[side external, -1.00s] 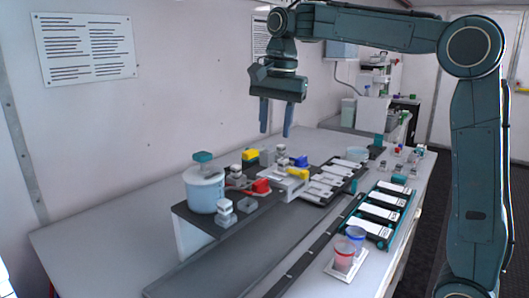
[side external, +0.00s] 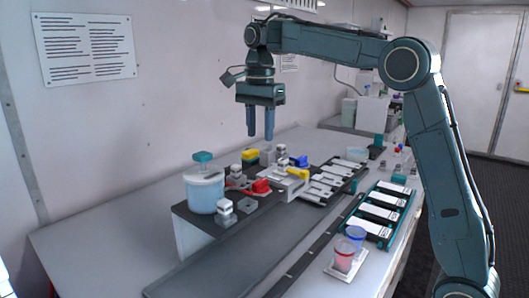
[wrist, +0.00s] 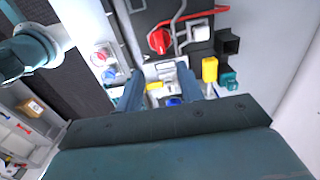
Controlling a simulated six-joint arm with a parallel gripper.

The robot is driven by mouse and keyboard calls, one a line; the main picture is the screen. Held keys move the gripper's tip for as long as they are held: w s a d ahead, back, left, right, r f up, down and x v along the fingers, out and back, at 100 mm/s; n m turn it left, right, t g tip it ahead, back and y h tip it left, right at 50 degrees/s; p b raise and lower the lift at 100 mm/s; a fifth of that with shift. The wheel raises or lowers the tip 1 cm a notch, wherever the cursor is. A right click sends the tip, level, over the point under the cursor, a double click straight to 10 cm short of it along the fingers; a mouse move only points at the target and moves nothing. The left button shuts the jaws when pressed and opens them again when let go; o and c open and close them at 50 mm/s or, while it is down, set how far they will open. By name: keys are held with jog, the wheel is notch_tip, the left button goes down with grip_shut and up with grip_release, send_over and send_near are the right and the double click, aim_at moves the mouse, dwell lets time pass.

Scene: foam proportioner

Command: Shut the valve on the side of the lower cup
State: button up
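My gripper (side external: 260,136) hangs fingers-down above the bench, apart from everything. Its two fingers are apart with nothing between them, as the wrist view (wrist: 160,78) also shows. Below it are a red knob (side external: 261,186), a yellow knob (side external: 249,155) and a blue knob (side external: 300,161). The wrist view shows the red knob (wrist: 159,41), the yellow one (wrist: 209,69) and the blue one (wrist: 173,101). A red cup (side external: 343,257) and a blue cup (side external: 355,233) stand on a white tray (side external: 346,273). I cannot tell which knob is the lower cup's valve.
A pale blue bucket (side external: 205,194) with a teal top stands on the dark raised stand at left. Small grey blocks (side external: 226,211) sit beside it. The bench's front-left surface is clear.

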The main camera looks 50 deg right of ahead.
aim_at(260, 181)
notch_tip(260, 181, down, 13)
jog(key=shift+r, duration=0.2)
dwell(0.5)
grip_shut()
